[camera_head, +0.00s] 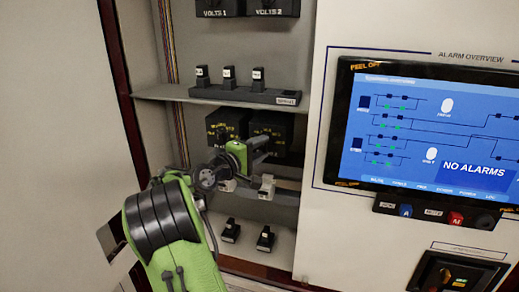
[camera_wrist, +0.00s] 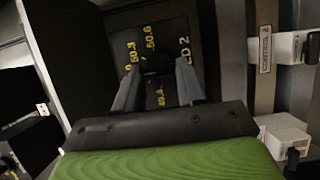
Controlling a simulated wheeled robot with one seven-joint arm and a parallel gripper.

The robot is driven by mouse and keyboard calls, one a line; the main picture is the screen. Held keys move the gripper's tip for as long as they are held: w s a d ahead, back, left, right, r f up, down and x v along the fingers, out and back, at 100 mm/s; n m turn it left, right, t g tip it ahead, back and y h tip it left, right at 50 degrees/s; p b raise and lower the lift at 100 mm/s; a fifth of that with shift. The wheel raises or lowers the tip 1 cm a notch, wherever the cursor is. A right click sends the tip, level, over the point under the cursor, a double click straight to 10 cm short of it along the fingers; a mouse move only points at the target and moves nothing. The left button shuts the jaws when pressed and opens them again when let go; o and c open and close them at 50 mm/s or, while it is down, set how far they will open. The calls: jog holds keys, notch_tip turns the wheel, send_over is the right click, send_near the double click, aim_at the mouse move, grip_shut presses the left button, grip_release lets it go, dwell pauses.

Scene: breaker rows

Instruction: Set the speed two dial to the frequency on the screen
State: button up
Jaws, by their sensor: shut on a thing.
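The speed two dial's black face (camera_wrist: 178,42) shows in the wrist view with yellow numbers, among them 50.3 and 50.6, and lettering ending in "ED 2". In the head view its dark box (camera_head: 278,122) is the right one of two on a cabinet shelf. My gripper (camera_wrist: 157,86) is shut on the dial's dark knob, which is hard to make out between the fingers. It also shows in the head view (camera_head: 262,146), in front of the box. The screen (camera_head: 430,130) is blue with a line diagram and "NO ALARMS"; I cannot read a frequency on it.
A similar dial box (camera_head: 226,122) stands left of it. A shelf above carries several black switches on a strip (camera_head: 245,95). Two black switches (camera_head: 265,240) sit below. A white block (camera_wrist: 284,132) is close at right in the wrist view.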

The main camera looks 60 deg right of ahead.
jog(key=m+y, duration=0.1)
jog(key=m, duration=0.2)
jog(key=shift+r+t+b, duration=0.15)
jog(key=shift+t+b, duration=0.15)
jog(key=shift+s+m+t+y+b, duration=0.1)
jog(key=shift+m+t+y+b, duration=0.6)
jog(key=shift+m, duration=0.9)
jog(key=shift+r, duration=0.1)
jog(key=o, duration=1)
jog(key=shift+o, duration=0.2)
